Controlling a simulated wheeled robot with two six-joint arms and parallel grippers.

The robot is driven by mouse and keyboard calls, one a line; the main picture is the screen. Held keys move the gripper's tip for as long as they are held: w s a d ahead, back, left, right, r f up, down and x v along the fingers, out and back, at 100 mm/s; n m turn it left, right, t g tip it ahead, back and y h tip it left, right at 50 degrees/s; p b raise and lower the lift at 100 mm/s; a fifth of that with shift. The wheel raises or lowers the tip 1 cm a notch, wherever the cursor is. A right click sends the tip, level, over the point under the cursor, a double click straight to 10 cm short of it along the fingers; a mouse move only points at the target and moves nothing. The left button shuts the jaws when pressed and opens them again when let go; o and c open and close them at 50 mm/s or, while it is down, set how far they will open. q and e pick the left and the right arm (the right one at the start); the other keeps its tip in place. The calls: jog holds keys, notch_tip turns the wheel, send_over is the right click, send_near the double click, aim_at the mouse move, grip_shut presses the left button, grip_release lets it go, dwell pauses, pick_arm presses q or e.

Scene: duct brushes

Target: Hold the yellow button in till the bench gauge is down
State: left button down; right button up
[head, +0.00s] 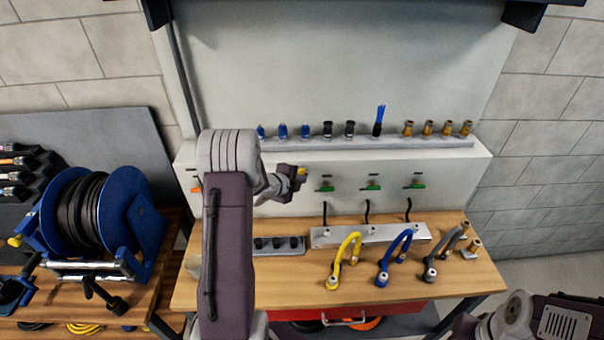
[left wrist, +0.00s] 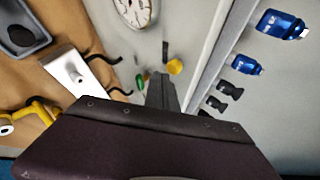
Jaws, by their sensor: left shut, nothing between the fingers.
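The yellow button (head: 301,171) is on the pale front panel above the bench. It also shows in the left wrist view (left wrist: 175,67) as a round yellow knob. My left gripper (head: 293,177) is shut and empty, its tips right by the button. In the left wrist view its fingers (left wrist: 161,82) end just beside and below the button; I cannot tell whether they touch it or whether it is pressed in. A round white gauge (left wrist: 138,12) is cut by the top edge of the left wrist view; its needle is too blurred to read. My left arm hides it in the head view.
Green-handled valves (head: 373,184) sit on the panel to the right. A ledge (head: 375,143) above holds blue, black and brass fittings. Yellow (head: 345,252) and blue (head: 394,255) hoses arch over the wooden bench (head: 290,292). A blue hose reel (head: 97,212) stands at left.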

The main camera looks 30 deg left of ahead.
pick_arm(q)
jog(key=shift+w+a, duration=0.1)
jog(key=shift+w, duration=0.1)
jog(key=shift+w+a, duration=0.3)
jog(key=shift+w, duration=0.2)
dwell(2.0)
jog(key=shift+s, duration=0.1)
dwell(0.4)
jog(key=shift+s+d+b, duration=0.45)
jog(key=shift+s+d, duration=0.1)
jog(key=shift+s, duration=0.2)
jog(key=s+d+b, duration=0.1)
jog(key=s, duration=0.2)
jog(key=s+d+b, duration=0.1)
jog(key=shift+s+d+b, duration=0.15)
jog(key=shift+d+b, duration=0.15)
jog(key=shift+b, duration=0.05)
